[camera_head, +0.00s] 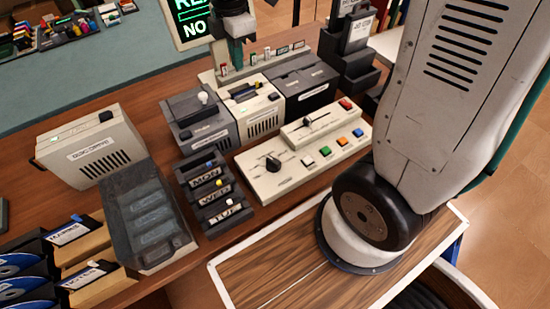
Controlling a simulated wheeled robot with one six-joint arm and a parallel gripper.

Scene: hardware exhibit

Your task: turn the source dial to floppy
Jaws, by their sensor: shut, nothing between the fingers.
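A cream control panel (330,152) lies on the wooden desk near the middle of the view. A black rotary dial (272,163) sits at its left end, with small marks around it. The lettering is too small to read, and I cannot tell which mark the dial points at. My gripper (236,60) hangs at the top, its fingers together and empty. It is behind and above the panel in the picture, apart from the dial, in front of the green-lit sign.
The panel also bears a slider (316,122) and several coloured buttons. Grey and cream drive boxes (203,120) stand behind it. Day-labelled black holders (212,190) stand close to its left. A disk drive box (92,148) and a grey tray (150,213) are farther left.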

